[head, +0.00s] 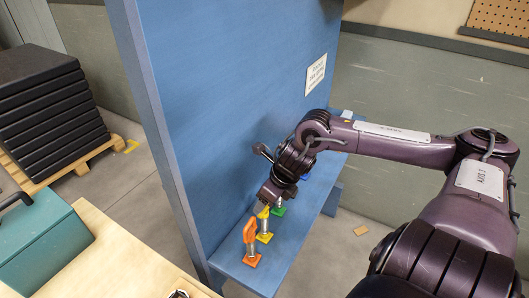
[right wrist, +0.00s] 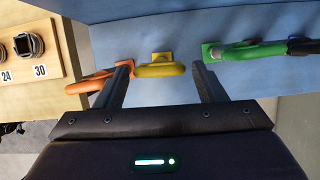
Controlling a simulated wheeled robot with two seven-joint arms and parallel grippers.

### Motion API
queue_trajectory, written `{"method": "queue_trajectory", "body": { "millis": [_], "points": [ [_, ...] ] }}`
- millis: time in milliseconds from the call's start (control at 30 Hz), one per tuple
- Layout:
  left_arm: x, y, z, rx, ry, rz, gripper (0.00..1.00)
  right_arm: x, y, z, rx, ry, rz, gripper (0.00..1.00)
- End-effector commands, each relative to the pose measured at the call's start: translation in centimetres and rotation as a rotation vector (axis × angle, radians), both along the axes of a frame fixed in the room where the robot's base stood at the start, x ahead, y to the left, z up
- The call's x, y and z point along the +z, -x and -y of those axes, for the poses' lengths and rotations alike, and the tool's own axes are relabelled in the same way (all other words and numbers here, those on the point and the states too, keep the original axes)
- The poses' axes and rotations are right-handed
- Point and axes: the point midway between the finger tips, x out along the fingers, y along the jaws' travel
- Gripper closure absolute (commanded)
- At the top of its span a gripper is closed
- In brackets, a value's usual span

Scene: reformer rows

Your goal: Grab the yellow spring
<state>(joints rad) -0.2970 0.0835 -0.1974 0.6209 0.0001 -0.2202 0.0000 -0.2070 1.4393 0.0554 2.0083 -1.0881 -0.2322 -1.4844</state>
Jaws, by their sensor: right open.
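The yellow spring (head: 264,224) stands on the blue ledge between an orange one and a green one. In the right wrist view its yellow end (right wrist: 160,69) shows between my fingertips, with a gap on both sides. My right gripper (head: 267,195) is open and empty, just above and beside the yellow spring in the head view. The gripper partly covers the spring's top there. My left gripper is not in view.
The orange spring (right wrist: 92,82) is close to the left finger, and the green spring (right wrist: 245,52) lies right of the right finger. A tall blue panel (head: 230,90) rises behind the ledge (head: 285,255). A wooden table (head: 110,265) with a teal box (head: 40,240) is at left.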

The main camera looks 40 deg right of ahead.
Motion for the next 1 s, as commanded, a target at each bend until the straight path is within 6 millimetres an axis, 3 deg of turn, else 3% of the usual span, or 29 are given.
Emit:
{"method": "queue_trajectory", "body": {
  "millis": [300, 600, 1000],
  "points": [
    [0.7, 0.1, 0.2, 0.0, 0.002, 0.0, 1.0, -1.8, -0.9, -0.2, -0.004, -0.002, 0.003, 0.36],
    [0.7, 0.3, 0.5, -0.002, 0.006, -0.003, 1.0, -2.2, -0.9, -0.2, 0.0, 0.0, 0.0, 0.38],
    [0.7, 0.3, 0.5, -0.003, 0.006, -0.003, 1.0, -2.1, -0.9, -0.2, 0.0, 0.001, 0.001, 0.88]
  ]
}}
